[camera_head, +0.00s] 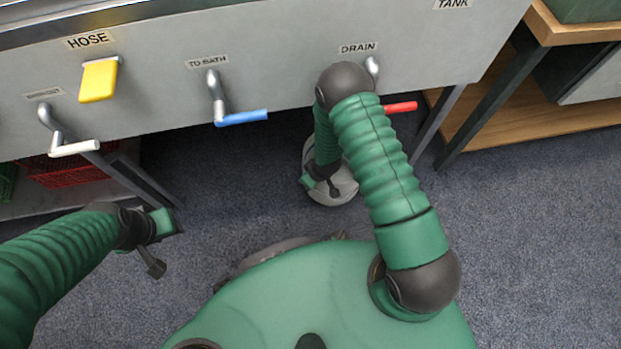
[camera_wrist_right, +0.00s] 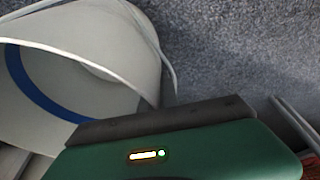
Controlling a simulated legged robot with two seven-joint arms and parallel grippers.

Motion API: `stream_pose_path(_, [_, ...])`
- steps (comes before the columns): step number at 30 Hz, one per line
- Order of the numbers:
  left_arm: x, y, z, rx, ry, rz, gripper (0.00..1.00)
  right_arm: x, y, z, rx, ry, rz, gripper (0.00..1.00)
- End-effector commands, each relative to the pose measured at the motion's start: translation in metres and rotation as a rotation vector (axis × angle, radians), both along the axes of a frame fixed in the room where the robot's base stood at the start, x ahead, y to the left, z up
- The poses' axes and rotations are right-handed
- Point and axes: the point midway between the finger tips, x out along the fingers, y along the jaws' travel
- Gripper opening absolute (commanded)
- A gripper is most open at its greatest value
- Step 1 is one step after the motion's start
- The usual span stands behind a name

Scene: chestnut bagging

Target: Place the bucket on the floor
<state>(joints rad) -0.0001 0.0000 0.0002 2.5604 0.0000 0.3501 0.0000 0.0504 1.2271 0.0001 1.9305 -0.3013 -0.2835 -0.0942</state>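A pale grey bucket (camera_head: 345,190) is under the sink front, below the drain lever, partly covered by my right gripper (camera_head: 322,183). In the right wrist view the bucket (camera_wrist_right: 125,40) shows its open mouth, a blue ring inside and a thin wire handle. Its wall runs in behind the dark edge of my right gripper (camera_wrist_right: 160,118), which appears shut on the bucket's rim; the far finger is hidden. I cannot tell whether the bucket's base touches the floor (camera_head: 240,190). My left gripper (camera_head: 155,240) is empty, left of the bucket; its finger gap is unclear.
The grey sink front (camera_head: 290,50) has levers: white, blue (camera_head: 242,118) and red (camera_head: 402,107), plus a yellow hose handle (camera_head: 98,80). A red crate (camera_head: 75,170) is at lower left. A wooden shelf (camera_head: 540,125) stands at right. Carpet is clear between the legs.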

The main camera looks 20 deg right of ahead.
Motion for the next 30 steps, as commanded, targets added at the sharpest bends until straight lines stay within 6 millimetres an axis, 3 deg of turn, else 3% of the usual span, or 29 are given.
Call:
stream_pose_path(9, [0.000,0.000,-0.002,0.000,-0.001,0.000,0.36,0.001,-0.002,-0.004,0.004,-0.003,0.000,0.00])
stream_pose_path(15, [0.000,0.000,-0.002,0.000,-0.001,0.000,0.36,0.000,-0.001,-0.004,0.002,-0.001,0.001,0.26])
stream_pose_path(23, [0.000,0.000,-0.001,0.000,-0.001,0.000,0.36,0.000,-0.001,-0.003,0.003,-0.001,0.000,0.26])
stream_pose_path(26, [0.000,0.000,0.005,0.000,0.000,0.000,0.36,-0.001,-0.001,0.006,0.003,-0.001,0.000,0.26])
stream_pose_path(30, [0.000,0.000,0.031,0.000,0.000,0.000,0.36,-0.008,-0.004,0.039,0.003,-0.001,0.000,0.26])
